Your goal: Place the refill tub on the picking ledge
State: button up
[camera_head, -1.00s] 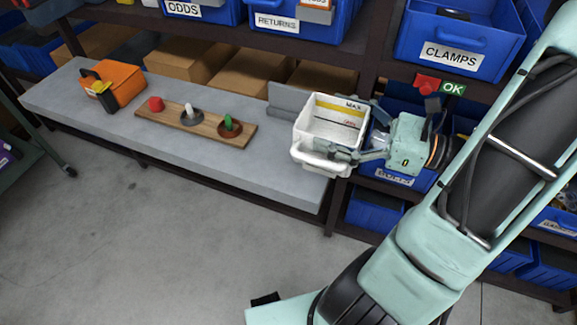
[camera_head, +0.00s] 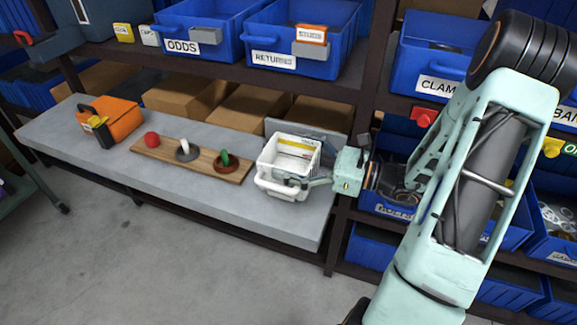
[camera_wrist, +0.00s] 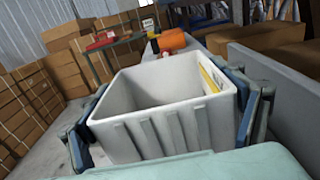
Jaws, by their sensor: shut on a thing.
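The refill tub (camera_head: 270,173) is a white open box with a front handle and a yellow line and lettering on an inner wall. My gripper (camera_head: 310,183) is shut on it from the right. In the wrist view the tub (camera_wrist: 165,125) sits between the two fingers and looks empty. The picking ledge (camera_head: 225,202) is a long grey shelf. The tub is over its right end, in front of an upright grey plate (camera_head: 308,137). I cannot tell whether the tub's base touches the ledge.
A wooden board (camera_head: 200,165) with red, grey and green-topped pieces lies left of the tub. An orange bag (camera_head: 118,118) stands farther left. Blue bins (camera_head: 325,65) line the rack above. A dark rack post (camera_head: 342,215) stands right of the ledge.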

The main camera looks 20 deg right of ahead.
aim_at(269, 160)
jog(key=shift+w+a+f+b, duration=0.1)
jog(key=shift+w+f+b, duration=0.1)
jog(key=shift+f, duration=0.7)
jog(key=shift+w+f+b, duration=0.1)
jog(key=shift+f+b, duration=0.05)
jog(key=shift+f, duration=0.75)
jog(key=shift+f, duration=0.1)
jog(key=o, duration=0.9)
jog(key=shift+f, duration=0.15)
jog(key=shift+c, duration=0.2)
jog(key=o, duration=0.4)
jog(key=shift+c, duration=0.2)
